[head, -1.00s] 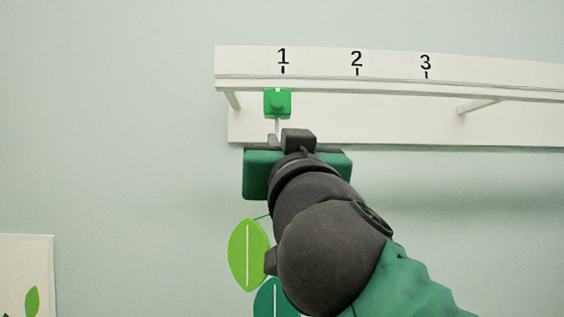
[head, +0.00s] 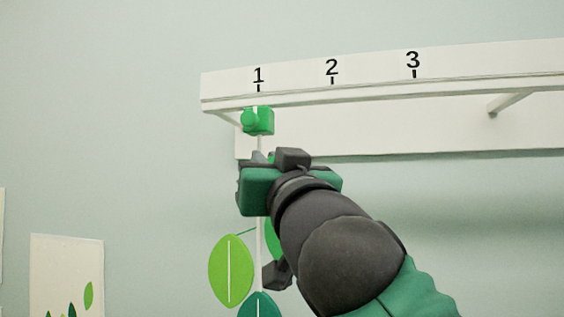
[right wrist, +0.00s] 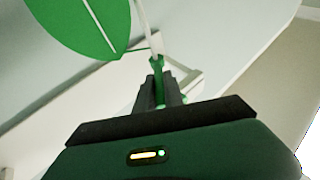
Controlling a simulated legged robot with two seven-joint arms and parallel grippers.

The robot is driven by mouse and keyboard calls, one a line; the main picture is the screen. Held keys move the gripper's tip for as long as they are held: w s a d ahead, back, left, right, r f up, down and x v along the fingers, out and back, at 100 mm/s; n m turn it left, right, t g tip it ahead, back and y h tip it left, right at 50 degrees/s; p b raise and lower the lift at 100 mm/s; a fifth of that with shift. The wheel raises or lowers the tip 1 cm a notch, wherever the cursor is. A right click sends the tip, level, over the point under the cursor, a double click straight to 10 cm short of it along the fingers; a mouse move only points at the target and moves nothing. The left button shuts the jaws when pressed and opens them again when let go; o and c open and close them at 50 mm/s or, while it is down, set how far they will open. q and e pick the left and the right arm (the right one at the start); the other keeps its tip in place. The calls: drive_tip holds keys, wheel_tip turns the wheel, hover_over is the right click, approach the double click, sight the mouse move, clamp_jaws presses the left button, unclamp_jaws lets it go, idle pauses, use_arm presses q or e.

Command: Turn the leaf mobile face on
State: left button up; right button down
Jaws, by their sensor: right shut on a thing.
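The leaf mobile hangs from the white rail (head: 360,92) by a green clip (head: 260,121) under mark 1. Its thin white stem drops from the clip. A light green leaf (head: 230,270) shows its broad face, a dark green leaf (head: 258,305) is cut off below, and another green leaf (head: 272,238) is mostly behind my arm. My right gripper (head: 258,157) is just below the clip. In the right wrist view its fingers (right wrist: 158,90) are shut on the mobile's green stem piece (right wrist: 158,68), with a green leaf (right wrist: 82,25) close by. My left gripper is out of view.
A leaf picture (head: 66,275) is on the wall at the lower left.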

drive_tip(key=shift+w+a+f, duration=0.15)
drive_tip(key=shift+w+a, duration=0.05)
drive_tip(key=shift+a, duration=0.35)
drive_tip(key=c, duration=1.9)
unclamp_jaws()
drive_tip(key=shift+a, duration=0.1)
drive_tip(key=o, duration=0.4)
drive_tip(key=shift+d, duration=0.2)
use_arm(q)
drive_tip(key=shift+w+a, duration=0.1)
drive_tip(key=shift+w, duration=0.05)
use_arm(e)
drive_tip(key=shift+o, duration=0.2)
drive_tip(key=shift+d, duration=0.55)
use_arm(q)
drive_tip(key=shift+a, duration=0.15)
use_arm(e)
drive_tip(key=shift+a, duration=0.2)
